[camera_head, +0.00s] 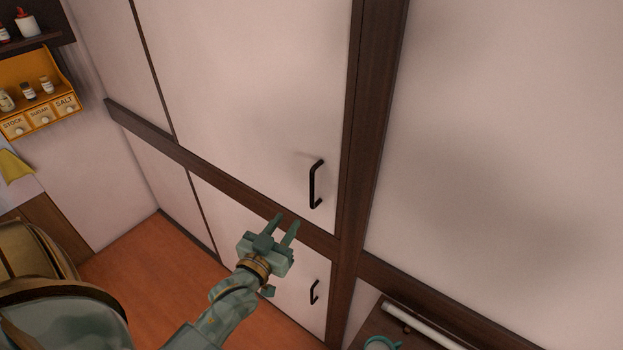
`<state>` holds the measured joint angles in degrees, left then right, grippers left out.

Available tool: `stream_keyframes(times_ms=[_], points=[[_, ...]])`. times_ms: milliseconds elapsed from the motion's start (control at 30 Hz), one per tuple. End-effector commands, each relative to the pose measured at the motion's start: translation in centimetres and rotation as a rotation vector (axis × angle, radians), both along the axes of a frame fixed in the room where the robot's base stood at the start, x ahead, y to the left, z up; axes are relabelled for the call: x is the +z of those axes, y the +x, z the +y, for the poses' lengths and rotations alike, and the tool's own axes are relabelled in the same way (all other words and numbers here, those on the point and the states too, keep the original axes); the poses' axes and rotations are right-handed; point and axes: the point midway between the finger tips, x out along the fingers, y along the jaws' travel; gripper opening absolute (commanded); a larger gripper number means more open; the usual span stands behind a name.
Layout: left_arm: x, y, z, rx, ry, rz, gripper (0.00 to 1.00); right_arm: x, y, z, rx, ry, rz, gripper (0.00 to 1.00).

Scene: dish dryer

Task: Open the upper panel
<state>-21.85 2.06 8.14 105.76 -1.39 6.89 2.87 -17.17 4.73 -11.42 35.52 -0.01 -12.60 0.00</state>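The upper panel (240,85) is a large pale door with dark wooden framing, and it looks closed. Its black bar handle (313,185) stands upright near the lower right corner. My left gripper (284,224) is open and empty, with its two fingers apart. In the picture it is below and left of the upper handle, in front of the dark rail; nothing touches the handle. A lower panel (235,220) with a smaller black handle (314,292) is beneath, partly hidden by my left arm. My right gripper does not show.
A dark post (372,130) runs beside the panel's right edge. An orange spice rack (40,95) hangs on the left wall. A counter with a teal item (381,343) is at the bottom right. Bare wooden floor (150,275) lies at lower left.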

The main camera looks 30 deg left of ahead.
Motion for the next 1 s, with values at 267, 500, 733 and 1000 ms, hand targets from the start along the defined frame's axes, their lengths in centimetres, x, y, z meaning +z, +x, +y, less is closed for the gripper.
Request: stream_keyframes(times_ms=[267, 500, 733, 1000], points=[[0.1, 6.9, 0.8, 0.0, 0.0, -0.002, 0.3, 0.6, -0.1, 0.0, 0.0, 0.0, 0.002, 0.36], [0.0, 12.1, 1.4, -0.001, -0.001, 0.001, 0.3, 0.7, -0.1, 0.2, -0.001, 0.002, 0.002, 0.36], [-0.1, 14.4, 1.7, -0.001, 0.0, 0.002, 0.3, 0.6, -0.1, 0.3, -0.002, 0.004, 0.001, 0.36], [-0.1, 14.6, 1.7, -0.001, 0.0, 0.003, 0.3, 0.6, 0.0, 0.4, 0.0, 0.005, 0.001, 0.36]])
